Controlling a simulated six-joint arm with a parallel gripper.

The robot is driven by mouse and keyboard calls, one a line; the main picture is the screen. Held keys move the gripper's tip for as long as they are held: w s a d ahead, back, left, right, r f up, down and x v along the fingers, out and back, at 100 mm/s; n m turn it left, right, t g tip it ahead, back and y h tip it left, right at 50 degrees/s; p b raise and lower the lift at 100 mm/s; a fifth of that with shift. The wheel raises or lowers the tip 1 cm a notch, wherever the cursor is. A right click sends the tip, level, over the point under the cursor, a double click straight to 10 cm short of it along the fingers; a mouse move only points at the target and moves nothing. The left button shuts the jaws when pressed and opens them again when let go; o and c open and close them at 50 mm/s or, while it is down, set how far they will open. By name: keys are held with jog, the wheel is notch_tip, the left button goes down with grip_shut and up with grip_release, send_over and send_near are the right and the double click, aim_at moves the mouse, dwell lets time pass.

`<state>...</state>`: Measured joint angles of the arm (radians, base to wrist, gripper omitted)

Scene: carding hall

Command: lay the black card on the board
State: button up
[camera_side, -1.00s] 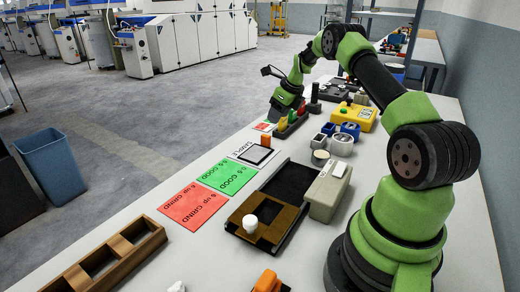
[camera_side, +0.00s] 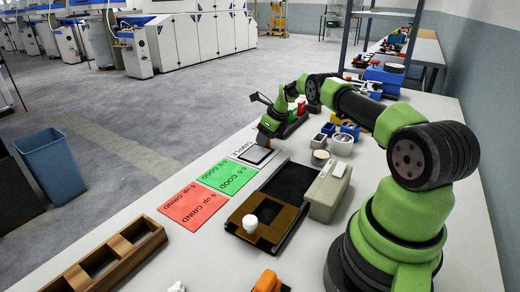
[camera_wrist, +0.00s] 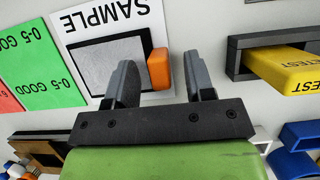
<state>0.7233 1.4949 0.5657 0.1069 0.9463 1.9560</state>
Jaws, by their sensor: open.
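My gripper (camera_wrist: 162,82) is open above the white SAMPLE sheet (camera_wrist: 140,17). In the side view my gripper (camera_side: 265,141) covers part of the sheet. An orange block (camera_wrist: 159,69) shows between the fingers, at the edge of the sheet; I cannot tell whether they touch it. A grey rectangle with a black outline (camera_wrist: 98,62) lies on the sheet, partly hidden by a finger. A long flat black panel (camera_side: 290,183) lies on the table, joined to or beside a brown board (camera_side: 283,222) with a white knob (camera_side: 250,223). I cannot tell for sure which thing is the black card.
Green GOOD sheets (camera_side: 226,176) and a red GRIND sheet (camera_side: 193,207) lie left of the brown board. A grey box (camera_side: 326,195) stands right of it. A yellow block (camera_wrist: 290,66) sits in a dark holder. A wooden tray (camera_side: 105,258) is at front left.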

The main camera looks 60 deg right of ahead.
grip_shut()
